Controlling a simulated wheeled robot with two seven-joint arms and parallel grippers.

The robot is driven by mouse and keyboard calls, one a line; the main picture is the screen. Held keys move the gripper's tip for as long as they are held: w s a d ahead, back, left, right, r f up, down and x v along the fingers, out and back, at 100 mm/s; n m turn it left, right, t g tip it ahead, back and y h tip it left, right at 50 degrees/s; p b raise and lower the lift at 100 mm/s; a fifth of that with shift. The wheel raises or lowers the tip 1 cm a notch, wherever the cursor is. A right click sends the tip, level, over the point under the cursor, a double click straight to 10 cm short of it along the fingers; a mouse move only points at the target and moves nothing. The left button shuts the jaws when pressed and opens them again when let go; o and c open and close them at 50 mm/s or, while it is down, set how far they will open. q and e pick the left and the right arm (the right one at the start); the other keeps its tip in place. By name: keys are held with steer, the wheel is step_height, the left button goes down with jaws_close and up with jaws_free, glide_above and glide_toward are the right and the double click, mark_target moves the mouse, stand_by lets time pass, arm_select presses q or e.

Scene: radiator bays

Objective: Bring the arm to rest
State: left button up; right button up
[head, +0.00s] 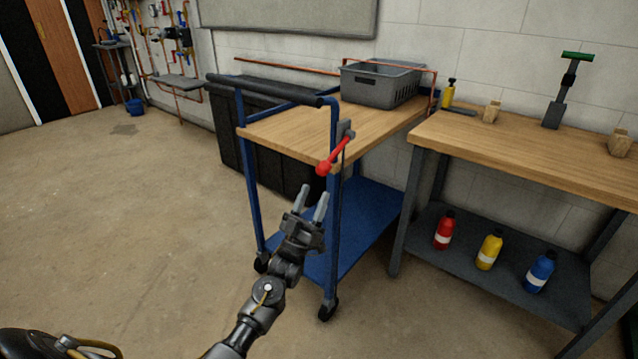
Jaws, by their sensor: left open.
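My left gripper (312,200) is open and empty. Its two fingers point up and away, in front of the near end of the blue cart (335,240). A red-knobbed lever (337,156) is fixed at the cart's near right corner, a little above and beyond the fingertips. The fingers look apart from the lever and from the cart frame, though the exact gap in depth is hard to tell. My left forearm comes up from the bottom edge. My right gripper is not in view.
A grey basket (382,83) stands on the cart's wooden top. A workbench (540,150) is to the right, with red (444,231), yellow (489,250) and blue (539,271) bottles on its lower shelf. A black bin (270,150) is behind the cart. The floor (120,220) at left is clear.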

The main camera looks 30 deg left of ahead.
arm_select(q)
steer(key=shift+s+f, duration=0.45)
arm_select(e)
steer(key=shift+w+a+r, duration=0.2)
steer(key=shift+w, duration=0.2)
